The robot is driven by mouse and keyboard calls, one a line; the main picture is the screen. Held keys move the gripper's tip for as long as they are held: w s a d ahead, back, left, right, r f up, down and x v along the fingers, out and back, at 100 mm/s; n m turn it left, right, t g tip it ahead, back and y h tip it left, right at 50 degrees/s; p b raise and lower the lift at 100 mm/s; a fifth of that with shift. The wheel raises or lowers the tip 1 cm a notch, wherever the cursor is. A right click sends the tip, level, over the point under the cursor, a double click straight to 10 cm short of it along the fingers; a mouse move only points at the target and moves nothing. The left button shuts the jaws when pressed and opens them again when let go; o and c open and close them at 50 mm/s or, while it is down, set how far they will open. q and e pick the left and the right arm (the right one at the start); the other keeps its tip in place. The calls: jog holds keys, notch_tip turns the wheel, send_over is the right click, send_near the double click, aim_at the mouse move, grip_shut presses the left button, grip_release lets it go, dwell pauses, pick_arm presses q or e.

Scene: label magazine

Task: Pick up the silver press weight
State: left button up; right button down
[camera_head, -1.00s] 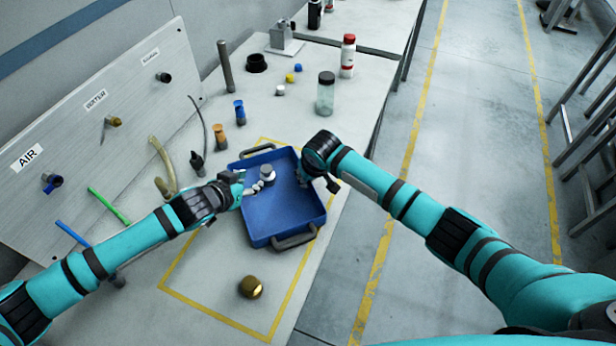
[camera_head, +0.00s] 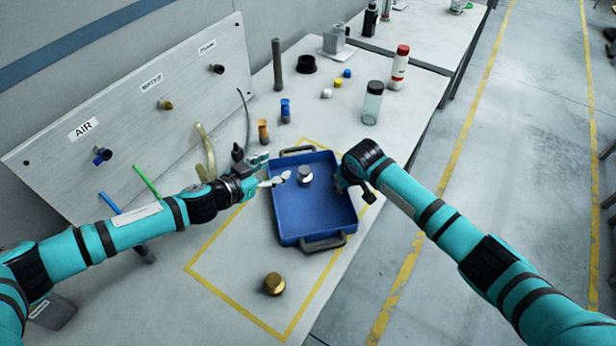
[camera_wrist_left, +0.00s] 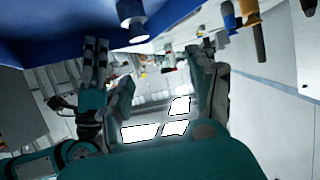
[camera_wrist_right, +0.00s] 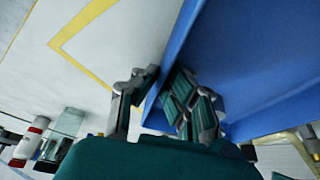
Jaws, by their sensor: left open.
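The silver press weight (camera_head: 305,174) stands upright inside the blue tray (camera_head: 318,224), near its far left part. It also shows at the top of the left wrist view (camera_wrist_left: 132,22). My left gripper (camera_head: 273,171) is open and empty at the tray's left wall, its fingertips just left of the weight and apart from it. In the left wrist view its fingers (camera_wrist_left: 150,62) are spread wide. My right gripper (camera_head: 357,186) is at the tray's right wall. In the right wrist view its fingers (camera_wrist_right: 158,92) sit on both sides of that wall and look closed on it.
A brass weight (camera_head: 274,284) stands on the table in front of the tray. A panel (camera_head: 130,110) with AIR and WATER labels rises at the left. Several small fittings stand behind the tray, with a glass jar (camera_head: 371,105) and a red-capped bottle (camera_head: 398,68) at the back right.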

aim_at(301, 172)
pick_arm(q)
jog(key=d+f+m+g, duration=0.1)
jog(key=f, duration=0.1)
jog(key=w+d+f+m+g+h, duration=0.1)
jog(key=d+f, duration=0.1)
jog(key=shift+h, duration=0.3)
jog(key=shift+f+x, duration=0.1)
jog(key=shift+x, duration=1.35)
jog(key=shift+f+x, duration=0.15)
jog(key=shift+x, duration=1.3)
jog(key=shift+a, duration=0.2)
jog(key=shift+c, duration=0.2)
grip_shut()
